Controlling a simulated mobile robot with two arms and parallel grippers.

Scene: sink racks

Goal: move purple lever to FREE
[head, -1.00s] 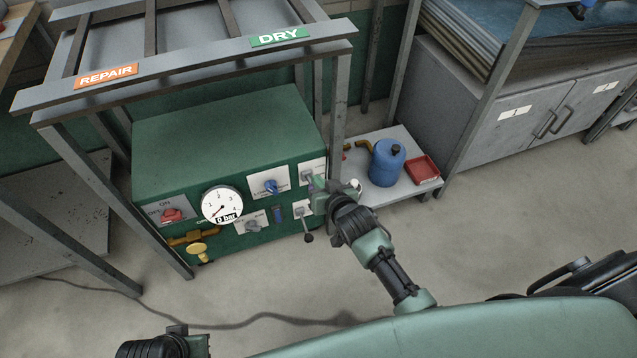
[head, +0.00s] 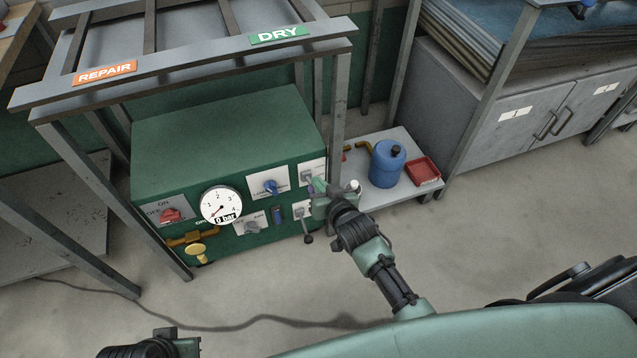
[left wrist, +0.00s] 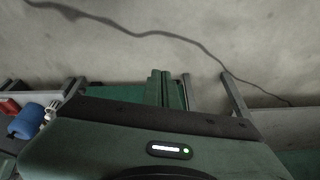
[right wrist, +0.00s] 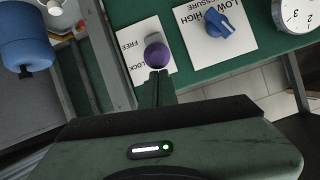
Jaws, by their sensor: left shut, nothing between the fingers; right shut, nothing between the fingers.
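The purple lever's round knob (right wrist: 157,55) stands out from a white plate (right wrist: 135,35) marked FREE and LOCK, upside down in the right wrist view. The knob appears between the two words; its exact setting is hard to tell. My right gripper (right wrist: 157,77) is shut and empty, its fingertips right by the knob on the LOCK side; I cannot tell whether they touch. In the head view my right gripper (head: 321,187) is at the right end of the green panel's front and mostly covers the lever. My left gripper (left wrist: 160,78) is shut and empty, away from the panel.
The green box (head: 225,140) also carries a blue pressure knob (head: 271,187), a gauge (head: 221,205) at 0 bar, a red switch (head: 171,215) and a black-tipped lever (head: 308,239). A frame post (head: 338,125), blue can (head: 387,165) and red tray (head: 423,170) stand to the right.

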